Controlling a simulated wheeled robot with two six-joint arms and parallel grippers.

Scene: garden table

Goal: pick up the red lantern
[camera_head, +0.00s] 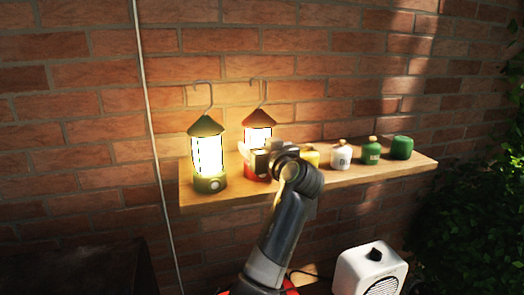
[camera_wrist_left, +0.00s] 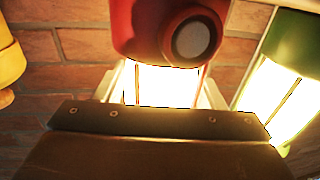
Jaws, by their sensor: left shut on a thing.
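The red lantern (camera_head: 258,120) is lit and upright at the shelf, with a red cap, a wire hook and a red base. My left gripper (camera_head: 254,149) is shut around its glowing middle, and the wrist hides part of the lantern in the head view. In the left wrist view, the lantern's red base (camera_wrist_left: 172,30) with a round grey knob appears at the top. The bright glass sits between the fingers of my left gripper (camera_wrist_left: 158,87). I cannot tell whether the base touches the shelf. My right gripper is not in view.
A lit green lantern (camera_head: 208,155) stands close left on the wooden shelf (camera_head: 225,196). To the right stand a yellow container (camera_head: 311,157), a white bottle (camera_head: 341,156), a green bottle (camera_head: 371,152) and a green canister (camera_head: 402,148). A white radio (camera_head: 370,272) is below. A brick wall stands behind.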

